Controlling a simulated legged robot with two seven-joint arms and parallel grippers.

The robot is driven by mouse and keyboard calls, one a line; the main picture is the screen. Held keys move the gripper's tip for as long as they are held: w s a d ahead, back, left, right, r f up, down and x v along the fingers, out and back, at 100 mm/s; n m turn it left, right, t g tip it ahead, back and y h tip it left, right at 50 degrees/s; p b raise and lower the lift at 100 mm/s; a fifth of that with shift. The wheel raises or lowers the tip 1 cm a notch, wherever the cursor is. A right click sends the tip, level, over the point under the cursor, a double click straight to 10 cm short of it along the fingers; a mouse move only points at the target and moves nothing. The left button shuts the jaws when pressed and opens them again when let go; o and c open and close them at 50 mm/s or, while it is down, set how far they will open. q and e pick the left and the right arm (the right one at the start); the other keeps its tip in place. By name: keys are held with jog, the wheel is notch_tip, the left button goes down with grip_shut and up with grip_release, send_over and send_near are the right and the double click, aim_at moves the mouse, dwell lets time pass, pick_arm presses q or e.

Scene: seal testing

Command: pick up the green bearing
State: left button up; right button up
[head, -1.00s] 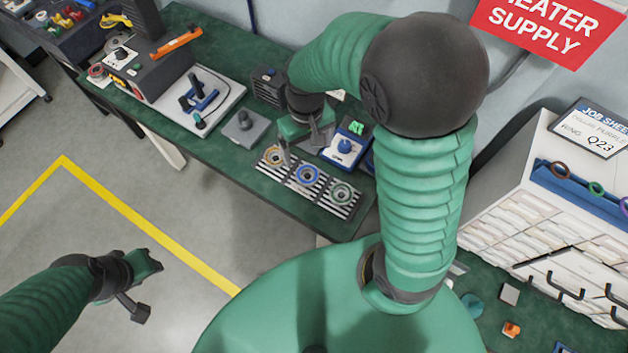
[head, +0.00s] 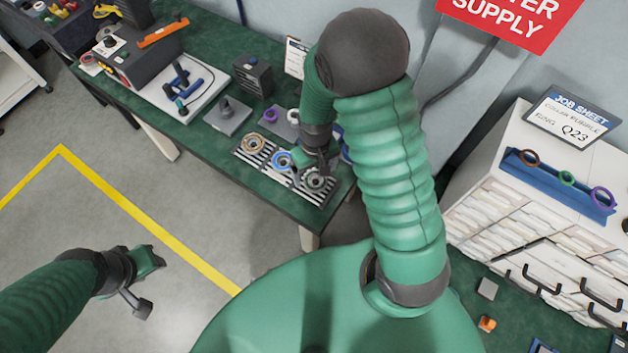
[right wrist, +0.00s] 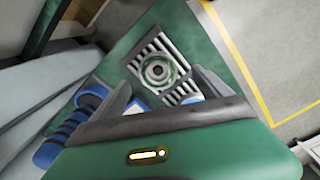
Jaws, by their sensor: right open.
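The green bearing (head: 318,181) sits at the right end of a striped rack (head: 244,157) on the green bench. Its ring looks grey-green, and my right gripper partly covers it in the head view. In the right wrist view the bearing (right wrist: 157,71) lies on the slats, ahead of the gap between my fingers. My right gripper (head: 311,172) is open and empty, above and close to the bearing; the exact height is unclear. My left gripper (head: 148,283) is open and empty over the floor, far from the bench.
A blue bearing (head: 281,160) and a brown bearing (head: 253,143) sit on the same rack, left of the green one. Behind them are a grey plate with a purple ring (head: 271,115) and a dark box (head: 253,75). A drawer cabinet (head: 500,215) stands at the right.

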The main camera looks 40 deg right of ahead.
aim_at(316, 182)
jog(key=f, duration=0.1)
jog(key=d+f, duration=0.1)
jog(key=f, duration=0.2)
jog(key=shift+s+d+f, duration=0.15)
jog(key=shift+d+f, duration=0.2)
jog(key=shift+a, duration=0.6)
jog(key=shift+a+r, duration=0.25)
jog(key=shift+a, duration=0.2)
jog(key=c, duration=0.4)
jog(key=shift+c, duration=1)
jog(key=shift+d+f, duration=0.15)
jog(key=shift+d, duration=0.4)
jog(key=c, duration=0.7)
jog(key=shift+d, duration=0.1)
jog(key=shift+c, duration=2.5)
pick_arm(q)
jog(key=shift+d+r, duration=0.1)
jog(key=shift+d, duration=0.25)
pick_arm(e)
jog(key=shift+a, duration=0.25)
